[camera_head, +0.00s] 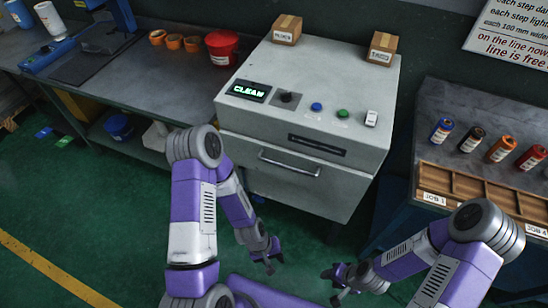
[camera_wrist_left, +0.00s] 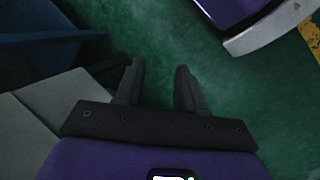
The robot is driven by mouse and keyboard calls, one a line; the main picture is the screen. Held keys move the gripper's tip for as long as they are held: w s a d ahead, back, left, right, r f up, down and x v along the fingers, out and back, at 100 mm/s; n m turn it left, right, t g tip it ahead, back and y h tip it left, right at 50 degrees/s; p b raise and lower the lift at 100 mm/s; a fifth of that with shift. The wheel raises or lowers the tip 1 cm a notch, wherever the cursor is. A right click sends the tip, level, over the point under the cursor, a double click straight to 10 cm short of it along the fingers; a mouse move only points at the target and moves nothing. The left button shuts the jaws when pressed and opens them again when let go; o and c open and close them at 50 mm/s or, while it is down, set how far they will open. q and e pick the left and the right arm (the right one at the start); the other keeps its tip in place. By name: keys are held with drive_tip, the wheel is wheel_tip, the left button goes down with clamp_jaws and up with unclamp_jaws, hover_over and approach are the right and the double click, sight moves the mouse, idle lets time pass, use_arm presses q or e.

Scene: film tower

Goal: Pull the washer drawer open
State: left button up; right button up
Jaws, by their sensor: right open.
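The washer (camera_head: 315,85) is a light grey cabinet in the middle of the head view. Its display reads CLEAN. The washer drawer (camera_head: 260,177) is the lower front panel with a bar handle (camera_head: 289,163); it looks closed. My left gripper (camera_head: 272,262) is below and in front of the drawer, apart from the handle, pointing down. In the left wrist view my left gripper (camera_wrist_left: 160,85) has its two fingers apart, with only green floor between them. My right gripper (camera_head: 336,285) is open and empty, low in front of the washer's right side.
Two small cardboard boxes (camera_head: 287,29) (camera_head: 383,48) sit on the washer top. A grey workbench (camera_head: 150,70) with a red bucket (camera_head: 221,47) stands at left. A bench at right holds film canisters (camera_head: 500,149) and a wooden tray (camera_head: 465,186). Green floor lies in front.

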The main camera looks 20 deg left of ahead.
use_arm(q)
drive_tip(key=n, duration=0.4)
drive_tip(key=m+t+h, duration=0.8)
drive_tip(key=m+t, duration=0.3)
drive_tip(key=m, duration=2.5)
approach(287, 167)
drive_tip(key=f+x, duration=0.1)
drive_tip(key=x, duration=0.2)
drive_tip(key=b+x, duration=0.1)
drive_tip(key=x, duration=0.2)
drive_tip(key=b+x, duration=0.1)
drive_tip(key=x, duration=0.3)
drive_tip(key=shift+w+r, duration=0.2)
drive_tip(key=shift+c, duration=0.3)
clamp_jaws()
